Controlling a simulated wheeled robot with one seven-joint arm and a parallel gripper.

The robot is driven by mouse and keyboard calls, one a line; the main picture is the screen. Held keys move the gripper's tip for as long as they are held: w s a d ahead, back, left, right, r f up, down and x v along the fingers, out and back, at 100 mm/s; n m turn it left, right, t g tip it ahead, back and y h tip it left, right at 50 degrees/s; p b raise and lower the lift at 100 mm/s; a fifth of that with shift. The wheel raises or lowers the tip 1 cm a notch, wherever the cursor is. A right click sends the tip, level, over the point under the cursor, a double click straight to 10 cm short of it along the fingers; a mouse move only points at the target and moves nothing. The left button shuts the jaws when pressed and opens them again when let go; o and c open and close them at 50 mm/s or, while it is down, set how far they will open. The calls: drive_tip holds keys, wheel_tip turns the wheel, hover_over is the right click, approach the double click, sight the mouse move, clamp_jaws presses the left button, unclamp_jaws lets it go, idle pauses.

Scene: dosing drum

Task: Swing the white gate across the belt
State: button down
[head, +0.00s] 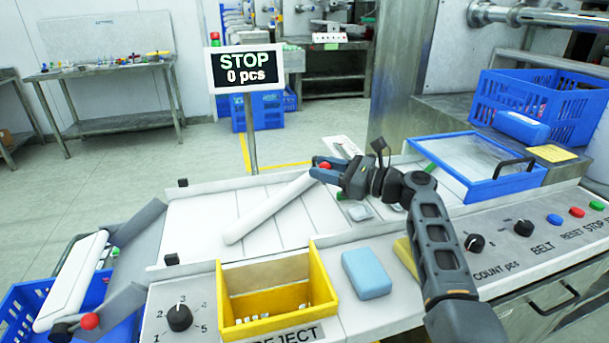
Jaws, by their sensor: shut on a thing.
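The white gate (268,212) is a long white bar lying diagonally over the pale belt (190,218). Its near-left end is over the middle of the belt, and its far-right end is at my gripper. My gripper (322,171) is shut at that far end, on the gate's red knob (325,165). The fingers hide part of the knob and the bar's end. My arm reaches in from the lower right.
A yellow reject bin (232,302) with small white pieces and a blue block (367,274) stand in front of the belt. A sign reading STOP, 0 pcs (243,70) rises behind it. A blue-framed lid (510,183) is at right. A white flap (72,280) is at left.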

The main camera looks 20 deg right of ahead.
drive_tip(key=shift+d+f+n+g+y+b, duration=0.1)
drive_tip(key=shift+d+n+g+y+b, duration=0.75)
drive_tip(key=shift+g, duration=0.25)
drive_tip(key=shift+d, duration=0.1)
drive_tip(key=c, duration=0.8)
unclamp_jaws()
drive_tip(key=shift+v, duration=3.85)
